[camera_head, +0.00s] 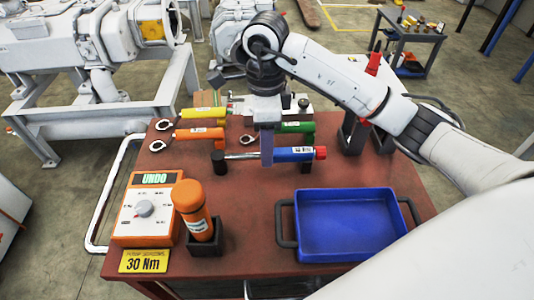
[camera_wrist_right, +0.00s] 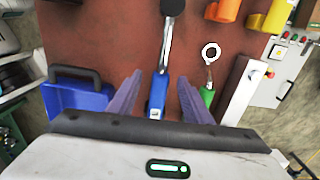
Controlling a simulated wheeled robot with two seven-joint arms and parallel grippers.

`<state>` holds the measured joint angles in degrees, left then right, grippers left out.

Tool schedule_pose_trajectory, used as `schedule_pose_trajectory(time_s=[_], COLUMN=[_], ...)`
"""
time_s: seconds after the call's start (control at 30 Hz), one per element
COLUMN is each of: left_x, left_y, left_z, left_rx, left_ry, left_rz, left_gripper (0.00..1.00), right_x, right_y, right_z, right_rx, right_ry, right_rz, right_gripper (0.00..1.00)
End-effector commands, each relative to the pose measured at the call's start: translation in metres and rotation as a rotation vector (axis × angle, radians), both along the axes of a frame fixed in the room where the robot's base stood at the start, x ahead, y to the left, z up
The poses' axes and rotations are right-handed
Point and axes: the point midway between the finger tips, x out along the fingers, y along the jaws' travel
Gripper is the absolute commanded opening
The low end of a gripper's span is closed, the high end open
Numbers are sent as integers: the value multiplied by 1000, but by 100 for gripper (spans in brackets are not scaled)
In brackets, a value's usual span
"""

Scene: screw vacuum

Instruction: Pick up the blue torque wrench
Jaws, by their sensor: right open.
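The blue torque wrench (camera_head: 291,154) lies across black supports on the red-brown table in the head view, with a metal shaft to the left and a red end to the right. My right gripper (camera_head: 266,158) points down over it, near the join of shaft and handle. In the right wrist view, the gripper (camera_wrist_right: 160,77) is open, one finger on each side of the blue handle (camera_wrist_right: 157,95). A gap shows between each finger and the handle. Whether the fingertips reach handle height is unclear. My left gripper is out of view.
A green wrench (camera_head: 296,127), an orange one (camera_head: 199,133) and a yellow one (camera_head: 203,113) lie behind. A blue tray (camera_head: 346,255) stands front right. An orange bottle (camera_head: 190,197) in a black holder and a control box (camera_head: 148,208) reading UNDO stand left.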

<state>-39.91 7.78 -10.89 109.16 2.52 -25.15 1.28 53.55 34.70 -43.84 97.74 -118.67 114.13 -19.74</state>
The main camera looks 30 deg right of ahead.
Motion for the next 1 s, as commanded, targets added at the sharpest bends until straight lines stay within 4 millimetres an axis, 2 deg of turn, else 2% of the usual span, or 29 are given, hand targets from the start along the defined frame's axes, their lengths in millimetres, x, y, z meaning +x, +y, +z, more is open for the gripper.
schedule_pose_trajectory(time_s=[0.33, 0.63, 0.67, 0.9, 0.93, 1.0], left_x=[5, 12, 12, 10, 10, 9], left_y=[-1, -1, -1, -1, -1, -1], left_z=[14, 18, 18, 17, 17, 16], left_rx=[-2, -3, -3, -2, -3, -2], left_ry=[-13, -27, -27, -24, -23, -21], left_rz=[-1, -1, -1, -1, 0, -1], left_gripper=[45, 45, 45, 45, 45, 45], right_x=[-3, -2, -2, -2, -2, -2], right_y=[-4, -5, -5, -5, -5, -5], right_z=[-45, -52, -52, -51, -51, -51], right_rx=[1, 0, 0, 0, 0, 0], right_ry=[3, 0, 0, 0, 0, 0], right_rz=[1, 1, 1, 1, 1, 1], right_gripper=[45, 45, 44, 3, 0, 0])
